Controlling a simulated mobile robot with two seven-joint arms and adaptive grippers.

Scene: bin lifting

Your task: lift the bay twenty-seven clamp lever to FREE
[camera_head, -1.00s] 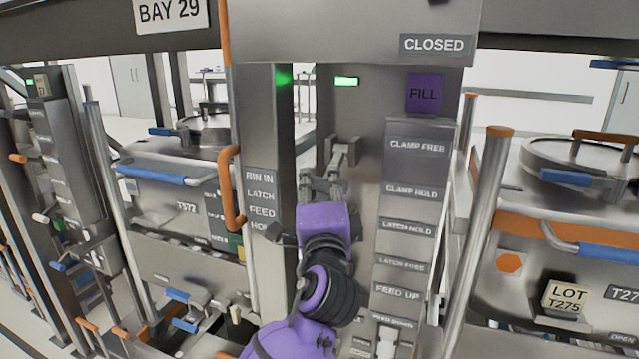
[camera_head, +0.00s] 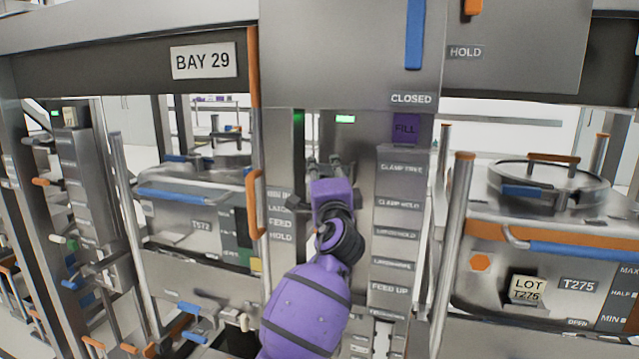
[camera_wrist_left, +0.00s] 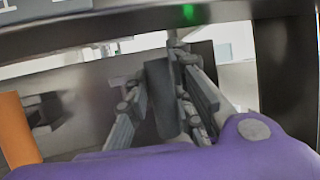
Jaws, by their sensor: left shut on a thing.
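My left gripper (camera_head: 328,170) reaches in front of the steel post, level with the CLAMP FREE label (camera_head: 401,168) and above the CLAMP HOLD label (camera_head: 399,204). In the left wrist view my left gripper (camera_wrist_left: 165,100) is shut on a dark grey handle (camera_wrist_left: 160,92), which appears to be the clamp lever. In the head view my purple wrist and fingers hide most of the lever. The lever's pivot and exact angle cannot be made out. My right gripper is not in view.
A BAY 29 sign (camera_head: 203,62) hangs upper left. An orange handle (camera_head: 254,205) stands close left of my wrist. A steel post with an orange cap (camera_head: 464,156) and a lidded bin (camera_head: 549,187) marked T275 stand to the right. A green light (camera_head: 345,119) glows above.

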